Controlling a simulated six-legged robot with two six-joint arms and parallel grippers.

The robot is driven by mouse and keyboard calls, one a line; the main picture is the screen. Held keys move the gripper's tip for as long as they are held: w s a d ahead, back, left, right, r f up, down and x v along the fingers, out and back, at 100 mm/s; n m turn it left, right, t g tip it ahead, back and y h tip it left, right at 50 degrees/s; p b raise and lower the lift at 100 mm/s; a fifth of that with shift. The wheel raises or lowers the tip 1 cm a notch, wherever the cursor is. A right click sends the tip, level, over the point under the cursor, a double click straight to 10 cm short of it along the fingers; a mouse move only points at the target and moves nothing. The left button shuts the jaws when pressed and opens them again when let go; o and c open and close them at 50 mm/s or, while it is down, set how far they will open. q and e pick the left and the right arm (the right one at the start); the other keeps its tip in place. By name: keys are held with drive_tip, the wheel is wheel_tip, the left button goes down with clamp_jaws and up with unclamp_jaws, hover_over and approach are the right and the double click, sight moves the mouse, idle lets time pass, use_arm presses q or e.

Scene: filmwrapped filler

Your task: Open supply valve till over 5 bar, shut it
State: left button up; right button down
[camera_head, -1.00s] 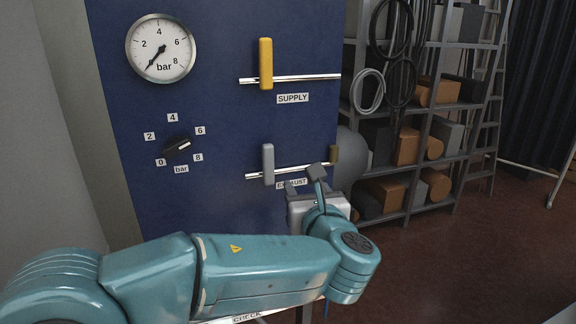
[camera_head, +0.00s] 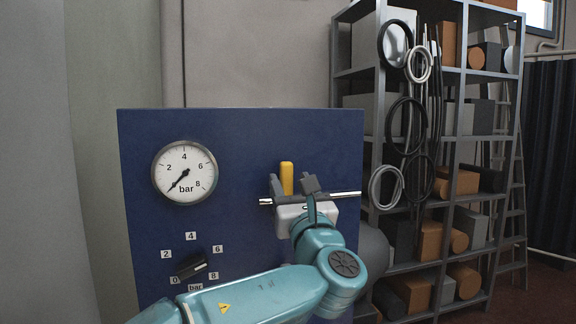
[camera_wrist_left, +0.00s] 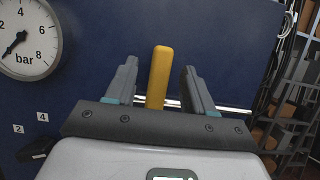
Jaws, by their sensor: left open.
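The yellow supply valve handle (camera_head: 287,177) stands upright, crosswise to its chrome pipe (camera_head: 345,194) on the blue panel. It also shows in the left wrist view (camera_wrist_left: 159,76). My left gripper (camera_head: 293,186) is open in front of this valve. In the wrist view its fingers (camera_wrist_left: 159,82) stand on either side of the handle, with a gap on both sides. The round pressure gauge (camera_head: 185,173) has its needle at the lower left, near the bottom of the scale, well under 2 bar. The SUPPLY label is hidden behind my gripper. My right gripper is not in view.
A black knob (camera_head: 191,266) with a bar scale sits below the gauge. The exhaust valve does not show. A grey shelf rack (camera_head: 450,150) with hoses and boxes stands right of the panel (camera_head: 240,225).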

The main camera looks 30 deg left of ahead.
sight(288, 176)
use_arm(q)
drive_tip(key=shift+w+a+r, duration=0.4)
drive_tip(key=shift+w+a, duration=0.05)
drive_tip(key=shift+w, duration=0.25)
drive_tip(key=shift+w+a+r+p, duration=0.1)
drive_tip(key=shift+w+a+p, duration=0.15)
drive_tip(key=shift+a+p, duration=0.1)
drive_tip(key=shift+a+r, duration=0.15)
drive_tip(key=shift+a, duration=0.25)
drive_tip(key=shift+w+d, duration=0.1)
drive_tip(key=shift+w, duration=0.05)
drive_tip(key=shift+w+d, duration=0.1)
drive_tip(key=shift+c, duration=1)
clamp_jaws()
